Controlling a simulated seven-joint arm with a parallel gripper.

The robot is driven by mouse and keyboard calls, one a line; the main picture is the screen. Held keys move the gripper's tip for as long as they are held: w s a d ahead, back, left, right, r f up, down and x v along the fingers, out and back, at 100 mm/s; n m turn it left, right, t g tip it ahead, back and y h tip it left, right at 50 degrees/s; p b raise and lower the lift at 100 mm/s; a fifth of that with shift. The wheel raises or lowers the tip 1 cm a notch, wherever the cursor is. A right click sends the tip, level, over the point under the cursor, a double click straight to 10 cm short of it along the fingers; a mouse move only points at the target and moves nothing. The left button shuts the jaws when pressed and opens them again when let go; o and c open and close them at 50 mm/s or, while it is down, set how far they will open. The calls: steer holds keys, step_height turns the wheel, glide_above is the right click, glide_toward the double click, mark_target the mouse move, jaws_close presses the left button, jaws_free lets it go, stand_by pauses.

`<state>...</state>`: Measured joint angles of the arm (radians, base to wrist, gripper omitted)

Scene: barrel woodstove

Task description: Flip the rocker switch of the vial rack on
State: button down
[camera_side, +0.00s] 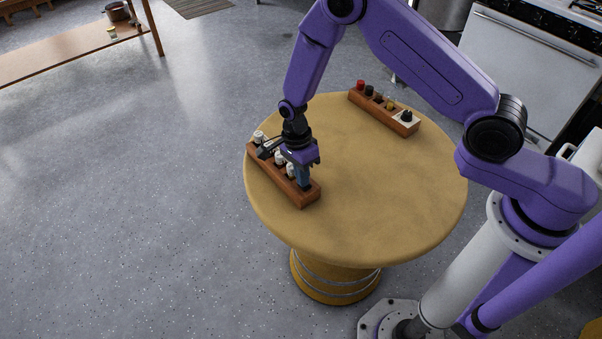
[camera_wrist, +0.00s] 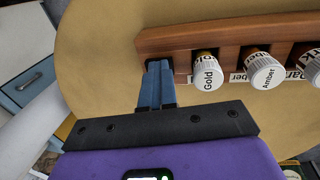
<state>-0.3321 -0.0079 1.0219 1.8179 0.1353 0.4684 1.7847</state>
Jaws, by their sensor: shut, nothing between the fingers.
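The vial rack (camera_side: 270,176) is a long reddish-brown wooden block at the left edge of the round table. White-capped vials stand in it; in the wrist view the rack (camera_wrist: 225,38) shows vials labelled Gold (camera_wrist: 207,73) and Amber (camera_wrist: 264,70). My gripper (camera_side: 305,186) is shut and empty, pointing down at the rack's near end. In the wrist view its blue fingertips (camera_wrist: 158,66) meet a dark patch at the rack's end, beside the Gold vial. The rocker switch is not clearly visible; the fingers cover that spot. I cannot tell whether they touch it.
A second wooden block (camera_side: 366,105) at the table's far right holds several small coloured items and a black knob (camera_side: 406,116) on a white plate. The middle of the round table (camera_side: 375,180) is clear. A white stove (camera_side: 530,70) stands at the back right.

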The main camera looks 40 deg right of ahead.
steer(key=shift+s+f, duration=0.1)
steer(key=shift+s, duration=0.4)
steer(key=w+r, duration=0.3)
steer(key=r, duration=1.1)
steer(key=shift+w, duration=0.25)
steer(key=shift+w, duration=0.1)
steer(key=shift+w+d, duration=0.15)
steer(key=shift+w, duration=0.25)
steer(key=f, duration=0.4)
steer(key=s+f, duration=0.1)
steer(key=f, duration=0.3)
steer(key=s+f, duration=0.1)
steer(key=f, duration=0.3)
steer(key=shift+s, duration=0.15)
steer(key=shift+s+f, duration=0.15)
steer(key=shift+f, duration=0.75)
steer(key=shift+f, duration=0.1)
